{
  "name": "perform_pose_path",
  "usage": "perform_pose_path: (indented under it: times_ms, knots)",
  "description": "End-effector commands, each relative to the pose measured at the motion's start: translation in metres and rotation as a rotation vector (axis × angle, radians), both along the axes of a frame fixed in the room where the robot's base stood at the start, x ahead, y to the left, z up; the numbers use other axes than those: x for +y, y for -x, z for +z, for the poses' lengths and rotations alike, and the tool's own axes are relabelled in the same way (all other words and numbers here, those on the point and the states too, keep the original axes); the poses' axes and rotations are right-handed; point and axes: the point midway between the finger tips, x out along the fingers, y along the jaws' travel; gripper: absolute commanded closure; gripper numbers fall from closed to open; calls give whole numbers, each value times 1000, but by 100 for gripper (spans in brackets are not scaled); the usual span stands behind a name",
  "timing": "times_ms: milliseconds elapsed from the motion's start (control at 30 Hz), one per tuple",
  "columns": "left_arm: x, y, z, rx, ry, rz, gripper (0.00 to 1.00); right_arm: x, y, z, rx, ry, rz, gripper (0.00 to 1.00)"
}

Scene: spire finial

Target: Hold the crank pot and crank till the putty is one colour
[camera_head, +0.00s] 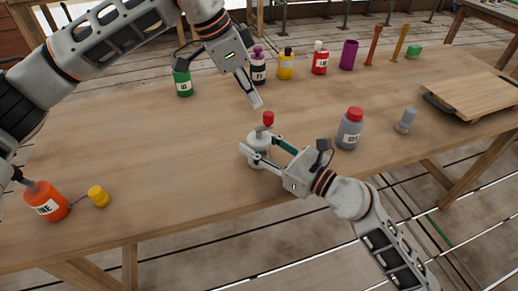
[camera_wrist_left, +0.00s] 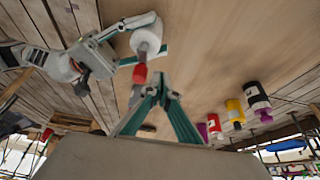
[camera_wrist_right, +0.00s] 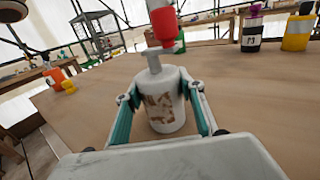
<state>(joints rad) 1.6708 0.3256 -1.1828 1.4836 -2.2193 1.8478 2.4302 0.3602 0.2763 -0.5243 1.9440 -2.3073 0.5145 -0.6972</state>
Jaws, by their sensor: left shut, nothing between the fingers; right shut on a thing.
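The crank pot (camera_head: 257,147) is a small white pot standing on the table, with a crank on top ending in a red knob (camera_head: 268,118). My right gripper (camera_head: 262,148) is shut around the pot's body; the right wrist view shows its fingers on both sides of the pot (camera_wrist_right: 166,112). A window on the pot's side (camera_wrist_right: 161,107) shows blotchy brown and whitish putty. My left gripper (camera_head: 254,102) is shut and empty, just above and left of the red knob. In the left wrist view its fingertips (camera_wrist_left: 159,92) are close to the knob (camera_wrist_left: 140,74); contact is unclear.
A grey bottle with a red cap (camera_head: 350,128) and a small grey piece (camera_head: 405,120) stand to the right. An orange bottle (camera_head: 46,201) and a yellow cap (camera_head: 98,196) are at left. Coloured bottles line the back, including a green one (camera_head: 182,80). A wooden board (camera_head: 475,94) lies far right.

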Motion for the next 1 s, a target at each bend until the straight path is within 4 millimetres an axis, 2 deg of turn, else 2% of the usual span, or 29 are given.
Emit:
perform_pose_path:
  times_ms: [1000]
  knots:
    - [0,0,-30,0,0,0,100,0,0,0,0,0,0,86]
